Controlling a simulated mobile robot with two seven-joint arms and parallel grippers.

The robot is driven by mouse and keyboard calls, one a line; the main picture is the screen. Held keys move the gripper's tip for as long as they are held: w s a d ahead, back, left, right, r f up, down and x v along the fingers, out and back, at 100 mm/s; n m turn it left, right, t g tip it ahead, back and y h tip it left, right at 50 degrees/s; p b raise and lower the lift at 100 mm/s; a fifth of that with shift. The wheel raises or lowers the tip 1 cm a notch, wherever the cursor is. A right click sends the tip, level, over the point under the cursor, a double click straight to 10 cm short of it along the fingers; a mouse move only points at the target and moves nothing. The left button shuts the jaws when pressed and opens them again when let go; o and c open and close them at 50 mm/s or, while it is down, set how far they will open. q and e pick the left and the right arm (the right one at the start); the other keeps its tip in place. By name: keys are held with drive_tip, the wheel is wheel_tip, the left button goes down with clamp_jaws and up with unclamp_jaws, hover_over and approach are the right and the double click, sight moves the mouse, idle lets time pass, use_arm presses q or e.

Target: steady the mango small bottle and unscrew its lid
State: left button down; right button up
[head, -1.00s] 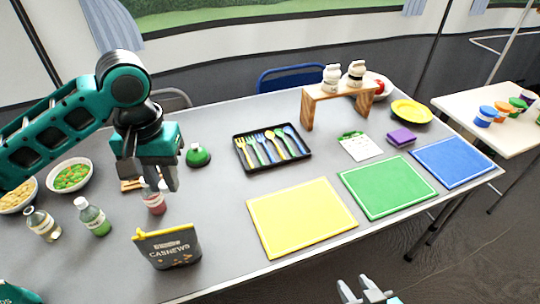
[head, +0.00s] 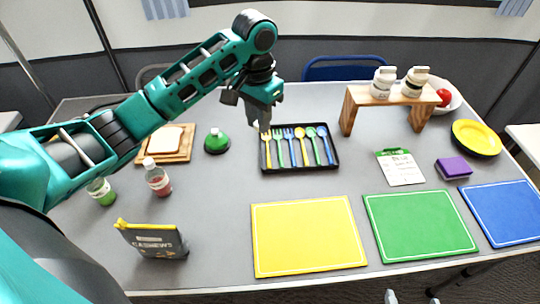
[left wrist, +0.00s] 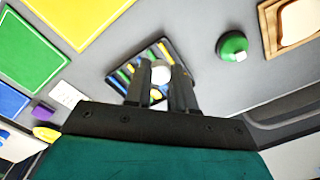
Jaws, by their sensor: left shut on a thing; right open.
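I cannot read which is mango. My right gripper (head: 412,299) shows only its spread fingertips at the bottom edge, open and empty.
The black cutlery tray (head: 336,166) lies under the left gripper. A green-topped round object (head: 217,143) and a bread board (head: 180,152) are left of it. A cashew bag (head: 155,241) stands in front of the bottles. Yellow (head: 305,235), green (head: 418,222) and blue mats lie right.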

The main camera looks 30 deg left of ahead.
use_arm(q)
drive_tip(key=b, duration=0.2)
hover_over(259, 181)
wheel_tip(259, 181, down, 16)
drive_tip(key=shift+r, duration=0.1)
drive_tip(key=shift+f, duration=2.3)
drive_tip(key=shift+f+b, duration=0.1)
drive_tip(key=shift+b, duration=0.2)
drive_tip(key=c, duration=1.4)
unclamp_jaws()
drive_tip(key=shift+f, duration=0.1)
drive_tip(key=o, duration=0.4)
drive_tip(key=shift+o, duration=0.2)
